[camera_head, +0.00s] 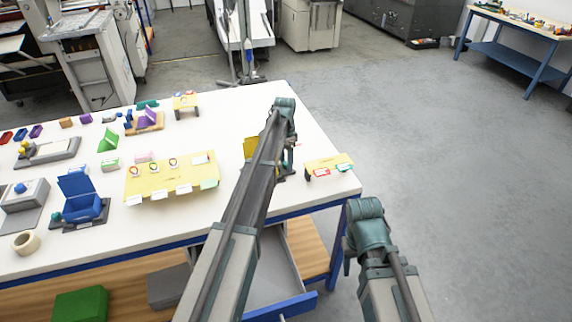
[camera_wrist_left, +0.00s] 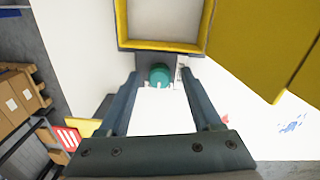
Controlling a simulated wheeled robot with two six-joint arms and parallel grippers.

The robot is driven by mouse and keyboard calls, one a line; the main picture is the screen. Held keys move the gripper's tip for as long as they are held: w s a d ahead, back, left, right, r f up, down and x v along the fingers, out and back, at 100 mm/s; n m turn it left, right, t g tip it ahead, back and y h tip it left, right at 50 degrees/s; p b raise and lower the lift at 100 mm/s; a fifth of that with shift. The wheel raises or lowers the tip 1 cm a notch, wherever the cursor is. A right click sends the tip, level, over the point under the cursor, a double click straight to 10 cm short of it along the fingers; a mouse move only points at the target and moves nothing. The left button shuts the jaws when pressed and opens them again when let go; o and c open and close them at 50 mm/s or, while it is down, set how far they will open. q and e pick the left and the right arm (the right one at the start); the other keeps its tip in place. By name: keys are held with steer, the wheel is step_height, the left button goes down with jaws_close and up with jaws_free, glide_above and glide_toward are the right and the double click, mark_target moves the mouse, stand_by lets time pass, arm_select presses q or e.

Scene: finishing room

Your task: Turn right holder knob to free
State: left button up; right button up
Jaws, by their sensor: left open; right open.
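The right holder, with a yellow box and yellow lid, is partly hidden behind my left arm in the head view (camera_head: 250,147). In the left wrist view its box rim (camera_wrist_left: 160,46) is at the top and its lid (camera_wrist_left: 250,45) at the right. Its teal round knob (camera_wrist_left: 159,75) sits on a grey base below the box; I cannot make it out in the head view. My left gripper (camera_head: 284,168) is open, its fingers on either side of the knob with visible gaps. My right gripper (camera_head: 347,262) is open and empty, off the table's right corner.
A yellow stand with tags (camera_head: 328,163) is right of my left gripper. A blue holder (camera_head: 82,205), a purple holder (camera_head: 150,122) and a yellow rack (camera_head: 165,182) stand on the white table (camera_head: 105,245). An open drawer (camera_head: 270,285) is below its edge.

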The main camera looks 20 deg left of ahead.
arm_select(q)
steer(key=shift+c, duration=0.3)
jaws_close()
